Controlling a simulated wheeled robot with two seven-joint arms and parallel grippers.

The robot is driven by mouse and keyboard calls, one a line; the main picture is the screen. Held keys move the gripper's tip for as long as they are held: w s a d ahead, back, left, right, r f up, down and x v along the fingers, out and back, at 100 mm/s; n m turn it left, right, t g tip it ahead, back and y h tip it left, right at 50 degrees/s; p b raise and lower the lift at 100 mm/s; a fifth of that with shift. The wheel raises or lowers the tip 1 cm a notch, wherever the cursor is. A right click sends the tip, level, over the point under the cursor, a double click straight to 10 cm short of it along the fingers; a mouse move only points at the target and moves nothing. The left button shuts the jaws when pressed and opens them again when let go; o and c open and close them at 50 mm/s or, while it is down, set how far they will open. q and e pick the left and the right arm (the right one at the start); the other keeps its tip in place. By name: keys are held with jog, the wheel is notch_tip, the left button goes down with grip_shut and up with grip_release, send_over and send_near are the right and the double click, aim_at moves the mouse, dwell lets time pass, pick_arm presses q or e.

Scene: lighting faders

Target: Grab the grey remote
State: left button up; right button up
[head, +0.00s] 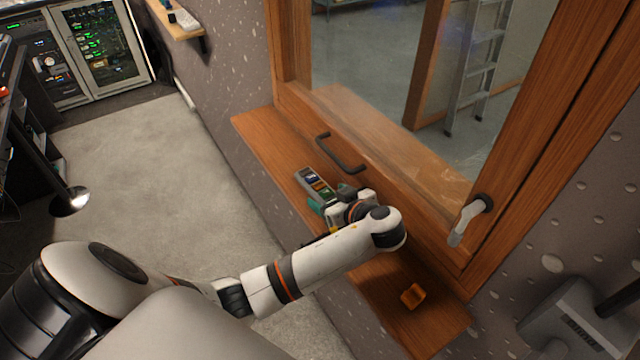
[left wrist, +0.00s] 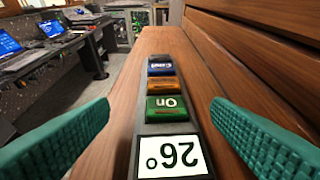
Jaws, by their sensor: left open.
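The grey remote (head: 313,180) lies on the wooden window sill (head: 255,128), just beyond my left gripper (head: 326,203). In the left wrist view the remote (left wrist: 165,105) runs lengthwise away from me, with a "26°" display at the near end, then green "On", orange, blue and other buttons. The teal finger pads of my left gripper (left wrist: 160,125) stand open, one on each side of the remote, with visible gaps. In the head view my arm and wrist hide part of the gripper. My right gripper is not in view.
An orange item (head: 412,295) lies on the sill nearer me. A dark bar handle (head: 340,153) and a metal window handle (head: 468,218) stick out from the window. A small wall shelf (head: 172,22) holds a white item. Desks with laptops (left wrist: 54,28) stand at left.

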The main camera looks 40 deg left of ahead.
aim_at(329, 195)
pick_arm(q)
jog(key=shift+w+p+x, duration=0.2)
jog(key=shift+p+x, duration=0.1)
jog(key=shift+x, duration=0.9)
jog(key=shift+w+a+f, duration=0.1)
jog(key=shift+w+f, duration=0.05)
jog(key=shift+f, duration=0.05)
jog(key=shift+c, duration=1)
jog(key=c, duration=0.9)
jog(key=shift+c, duration=0.4)
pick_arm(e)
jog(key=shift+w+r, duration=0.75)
pick_arm(q)
jog(key=shift+r, duration=0.1)
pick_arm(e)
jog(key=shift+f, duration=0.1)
